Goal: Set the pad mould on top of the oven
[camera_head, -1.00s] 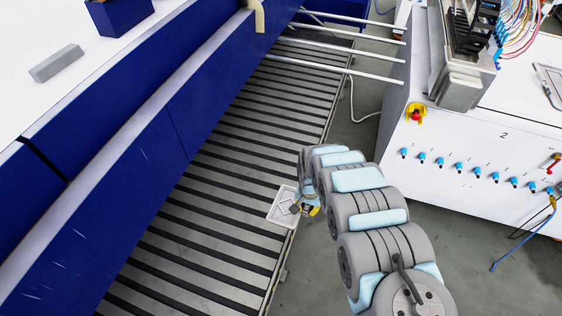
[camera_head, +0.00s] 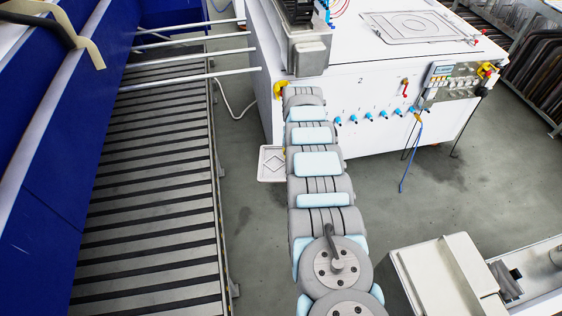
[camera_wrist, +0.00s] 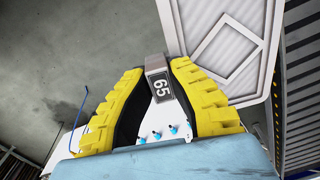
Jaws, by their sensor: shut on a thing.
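The pad mould (camera_head: 271,163) is a flat, pale square plate with a raised diamond. In the head view it hangs over the floor, between the slatted conveyor and the white cabinet. In the wrist view the pad mould (camera_wrist: 224,48) is at upper right, with a grey tab marked 65 on its edge. My gripper (camera_wrist: 160,78) has its yellow fingers shut on that tab. No label shows which machine is the oven; a long blue housing (camera_head: 50,150) stands at left.
The slatted conveyor (camera_head: 150,205) runs along the blue housing, with metal rods (camera_head: 195,70) across its far end. The white cabinet (camera_head: 370,90), marked 2, has blue fittings and a dangling blue hose. A pale box (camera_head: 445,280) stands at lower right. Floor is open between them.

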